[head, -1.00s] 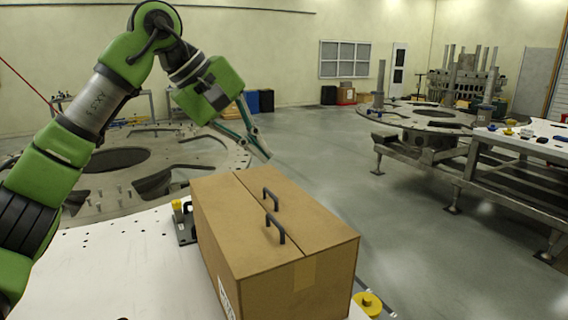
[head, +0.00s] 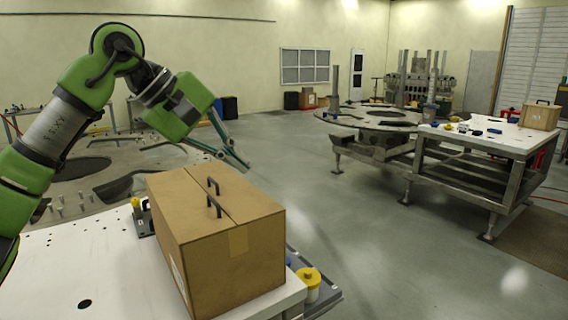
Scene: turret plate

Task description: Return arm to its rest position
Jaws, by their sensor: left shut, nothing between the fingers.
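My left arm comes in from the left and bends over at its elbow. My left gripper (head: 240,162) is shut and empty, its thin fingers pointing down to the right, above and behind the cardboard box in the picture. The closed cardboard box (head: 235,255), with two dark handles on top, stands on the white table (head: 60,270). I see a gap in the picture between the fingertips and the handles; the exact distance is hard to tell. My right gripper is not in view.
A large round metal plate (head: 84,168) lies behind the white table at left. A yellow-topped part (head: 309,278) sits at the table's right edge. Across open grey floor (head: 340,225) stand another turret plate (head: 375,116) and a metal table (head: 480,137) with small parts and a box (head: 540,116).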

